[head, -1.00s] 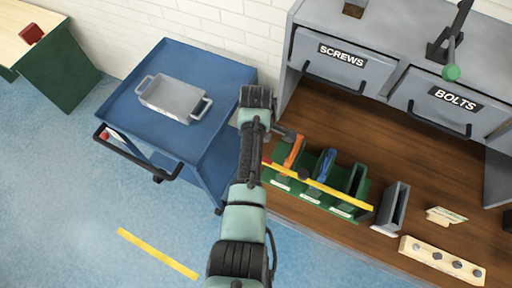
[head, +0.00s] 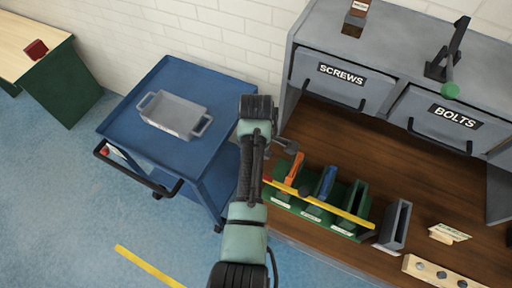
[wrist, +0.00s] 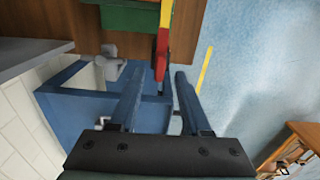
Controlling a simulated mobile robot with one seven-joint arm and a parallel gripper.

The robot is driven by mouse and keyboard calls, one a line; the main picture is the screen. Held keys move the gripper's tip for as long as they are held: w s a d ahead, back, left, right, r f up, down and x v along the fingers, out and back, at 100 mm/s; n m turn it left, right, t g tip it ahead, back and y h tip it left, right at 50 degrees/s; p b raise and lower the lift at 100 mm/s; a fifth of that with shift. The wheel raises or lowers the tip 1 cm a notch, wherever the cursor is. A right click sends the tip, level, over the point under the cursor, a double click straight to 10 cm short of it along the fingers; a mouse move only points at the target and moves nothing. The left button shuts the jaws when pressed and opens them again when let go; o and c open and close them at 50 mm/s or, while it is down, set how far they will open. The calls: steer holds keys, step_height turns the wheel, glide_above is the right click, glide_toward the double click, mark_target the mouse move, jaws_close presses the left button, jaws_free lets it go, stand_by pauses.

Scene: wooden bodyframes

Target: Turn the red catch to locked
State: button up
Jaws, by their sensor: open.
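A red piece (wrist: 162,48), which looks like the red catch, sits at the end of a yellow bar (head: 320,203). The bar lies across the front of a green rack (head: 345,226) on the wooden bench. In the wrist view my gripper (wrist: 157,72) is open, and the red piece's tip appears between its two fingertips, nearer the right one. I cannot tell whether they touch. In the head view my arm hides the gripper and most of the red piece.
A blue cart (head: 165,85) carries a grey tray (head: 172,115). Bench drawers (head: 340,80) are at the back. A grey bin (head: 396,225) stands right of the rack.

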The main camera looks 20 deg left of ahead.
step_height(320, 180, up, 10)
steer(key=shift+r, duration=0.2)
stand_by(0.5)
steer(key=w+r+m+t+y+b, duration=0.15)
steer(key=w+r+m+t, duration=0.25)
steer(key=w+r+t, duration=0.4)
steer(key=w+d+r+m+t+y+b, duration=0.1)
steer(key=w+d+r+m+t, duration=0.2)
steer(key=r, duration=0.7)
steer(key=w+d+r+m+t, duration=0.2)
steer(key=d+r+t, duration=0.15)
steer(key=r, duration=0.55)
steer(key=s+d+r+m+t+h+b, duration=0.1)
steer(key=s+d+r+m+t, duration=0.3)
steer(key=s+r, duration=0.5)
steer(key=s+d+r+m+t+h+b, duration=0.1)
steer(key=s+d+r+m+t, duration=0.3)
steer(key=r, duration=1.3)
steer(key=s+t, duration=0.4)
steer(key=s, duration=0.1)
steer(key=shift+s+m+t, duration=0.2)
steer(key=shift+m+t, duration=0.15)
steer(key=shift+m, duration=0.05)
